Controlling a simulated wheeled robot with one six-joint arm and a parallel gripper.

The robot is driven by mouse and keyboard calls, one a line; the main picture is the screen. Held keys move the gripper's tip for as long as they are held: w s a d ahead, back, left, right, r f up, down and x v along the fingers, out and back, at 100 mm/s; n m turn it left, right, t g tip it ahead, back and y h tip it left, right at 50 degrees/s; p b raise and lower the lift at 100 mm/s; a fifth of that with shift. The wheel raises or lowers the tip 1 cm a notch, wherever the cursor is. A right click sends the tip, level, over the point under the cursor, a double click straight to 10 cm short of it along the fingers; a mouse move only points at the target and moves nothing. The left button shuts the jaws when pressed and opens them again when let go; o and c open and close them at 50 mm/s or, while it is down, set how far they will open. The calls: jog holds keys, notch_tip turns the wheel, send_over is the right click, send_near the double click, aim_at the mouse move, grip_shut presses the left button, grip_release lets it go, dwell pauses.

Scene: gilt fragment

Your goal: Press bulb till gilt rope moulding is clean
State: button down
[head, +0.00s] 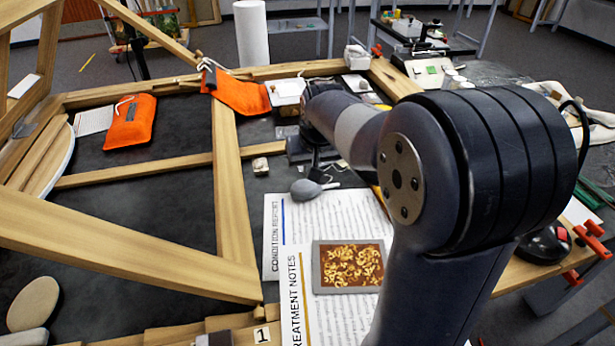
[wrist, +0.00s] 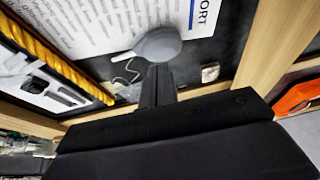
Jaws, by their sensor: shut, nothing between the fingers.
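The grey rubber bulb (head: 308,188) lies on its side on the dark tabletop by the printed sheets, its thin nozzle pointing right in the head view. In the wrist view the bulb (wrist: 160,44) is just beyond my fingertips, with its nozzle toward the left. My gripper (wrist: 156,70) is shut and empty; its fingertips overlap the bulb's lower edge in this view, and I cannot tell whether they touch it. The gilt rope moulding (wrist: 62,64) runs diagonally at the left of the wrist view. My arm hides most of it in the head view. Dust on it cannot be made out.
A wooden frame (head: 233,190) spans the table's left. Orange pouches (head: 130,122) lie around it. The treatment notes sheet (head: 335,318) bears a tray of gilt fragments (head: 317,277). A small pale block (head: 260,166) sits near the bulb.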

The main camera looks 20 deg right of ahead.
jog(key=shift+v, duration=1.75)
jog(key=w+f+p, duration=0.1)
jog(key=w+f, duration=0.2)
jog(key=shift+w+f, duration=0.1)
jog(key=v, duration=0.8)
